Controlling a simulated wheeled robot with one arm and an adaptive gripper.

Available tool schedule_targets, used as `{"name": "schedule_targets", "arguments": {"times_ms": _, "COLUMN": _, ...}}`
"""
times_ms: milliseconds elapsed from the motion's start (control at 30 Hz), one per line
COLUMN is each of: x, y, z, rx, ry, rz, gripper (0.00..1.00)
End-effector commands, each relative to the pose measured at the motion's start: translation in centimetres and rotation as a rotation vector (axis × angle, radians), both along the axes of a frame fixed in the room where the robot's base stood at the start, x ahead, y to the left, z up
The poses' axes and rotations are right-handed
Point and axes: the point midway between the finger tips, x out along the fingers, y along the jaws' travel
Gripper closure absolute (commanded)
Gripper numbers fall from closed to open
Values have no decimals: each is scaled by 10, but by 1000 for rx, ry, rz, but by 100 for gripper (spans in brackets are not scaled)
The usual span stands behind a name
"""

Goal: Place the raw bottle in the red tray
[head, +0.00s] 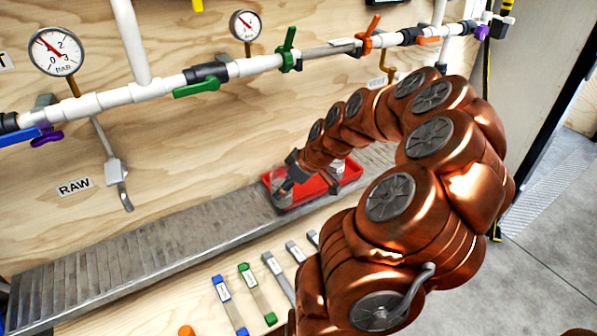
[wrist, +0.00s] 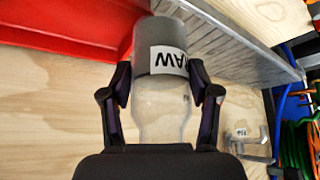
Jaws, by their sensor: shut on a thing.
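The raw bottle (wrist: 165,110) is clear with a grey end and a white RAW label, upside down in the wrist view. My gripper (wrist: 163,78) is shut on it, one finger on each side. In the head view my gripper (head: 284,188) is at the left end of the red tray (head: 352,176), and the bottle there is small and mostly hidden. The red tray also shows at the upper left of the wrist view (wrist: 60,32), beside the bottle's grey end. I cannot tell whether the bottle touches the tray.
The tray sits on a ribbed metal shelf (head: 150,237) along a plywood wall. A clear object (head: 338,167) shows at the tray's far side. Pipes with coloured valves (head: 287,50) and gauges (head: 54,52) run above. Several coloured-ended strips (head: 228,303) lie below the shelf.

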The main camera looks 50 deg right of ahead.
Motion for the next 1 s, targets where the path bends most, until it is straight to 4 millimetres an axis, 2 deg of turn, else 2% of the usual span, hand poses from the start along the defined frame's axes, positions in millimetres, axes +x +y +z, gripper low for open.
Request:
{"name": "schedule_targets", "arguments": {"times_ms": 200, "x": 15, "y": -31, "z": -3, "rx": 1, "ry": 0, "rz": -3, "gripper": 88}}
{"name": "schedule_targets", "arguments": {"times_ms": 600, "x": 38, "y": -80, "z": -7, "rx": -1, "ry": -1, "rz": -4, "gripper": 88}}
{"name": "schedule_targets", "arguments": {"times_ms": 800, "x": 46, "y": -96, "z": -10, "rx": 1, "ry": 2, "rz": -3, "gripper": 88}}
{"name": "schedule_targets", "arguments": {"times_ms": 1000, "x": 49, "y": -101, "z": -11, "rx": 2, "ry": 1, "rz": 0, "gripper": 88}}
